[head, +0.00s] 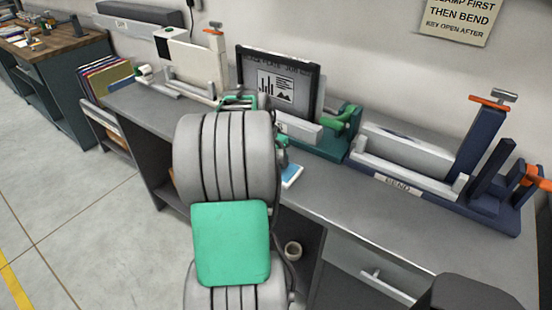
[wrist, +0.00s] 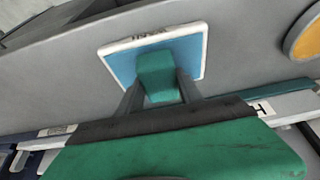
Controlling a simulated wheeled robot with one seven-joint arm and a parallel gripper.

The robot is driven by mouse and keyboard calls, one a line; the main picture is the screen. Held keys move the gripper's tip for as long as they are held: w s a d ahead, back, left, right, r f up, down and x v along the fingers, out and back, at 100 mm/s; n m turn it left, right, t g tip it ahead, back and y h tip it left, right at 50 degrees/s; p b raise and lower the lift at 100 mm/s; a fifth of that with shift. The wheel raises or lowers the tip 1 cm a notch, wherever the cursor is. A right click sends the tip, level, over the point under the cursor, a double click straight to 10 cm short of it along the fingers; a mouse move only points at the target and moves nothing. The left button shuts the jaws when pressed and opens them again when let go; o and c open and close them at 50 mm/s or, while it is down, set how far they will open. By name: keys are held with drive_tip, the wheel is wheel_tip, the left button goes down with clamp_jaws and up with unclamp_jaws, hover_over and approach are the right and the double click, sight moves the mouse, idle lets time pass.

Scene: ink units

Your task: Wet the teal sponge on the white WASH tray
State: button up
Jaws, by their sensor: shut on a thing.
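The teal sponge (wrist: 155,75) is between the fingers of my gripper (wrist: 158,88) in the wrist view. The gripper is shut on it. The blue tray with a white rim (wrist: 118,47) lies on the grey bench behind the sponge, and the sponge covers part of its blue middle. The lettering on its rim is upside down and too small to read surely. I cannot tell whether the sponge touches the tray. In the head view, only a corner of the tray (head: 291,176) shows beside my arm, which hides the sponge and fingers.
A round orange-yellow thing with a grey rim (wrist: 305,38) lies at the right in the wrist view. In the head view, a green fixture with a dark framed plate (head: 278,85) stands behind my arm. A blue bending fixture (head: 440,190) stands on the right. Bare bench top shows between.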

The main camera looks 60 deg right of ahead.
idle(0.4)
drive_tip(key=shift+r+p, duration=2.25)
drive_tip(key=shift+r, duration=1.25)
drive_tip(key=shift+w, duration=0.1)
